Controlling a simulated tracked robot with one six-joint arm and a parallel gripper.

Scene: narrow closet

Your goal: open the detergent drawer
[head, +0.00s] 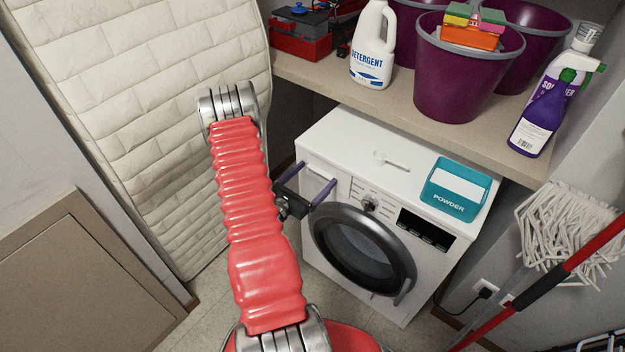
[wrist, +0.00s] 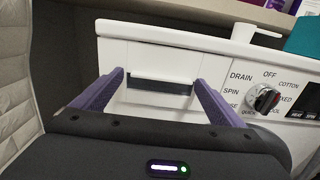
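The white washing machine (head: 345,150) stands under the shelf, with its detergent drawer (head: 318,178) at the upper left of its front. In the wrist view the drawer front (wrist: 163,60) looks flush with the machine, with a pale handle lip over a dark recess (wrist: 160,86). My gripper (head: 311,183) is in front of the drawer. In the wrist view my gripper (wrist: 155,92) is open, with one purple finger on each side of the handle. Nothing visible is held between the fingers. I cannot tell whether the fingertips touch the drawer front. The drawer's lower part is hidden by my gripper.
A teal powder box (head: 458,190) and a white scoop (head: 390,161) lie on the machine top. The program knob (wrist: 265,99) is right of the drawer. A quilted mattress (head: 150,110) leans at left. A mop (head: 565,235) stands at right.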

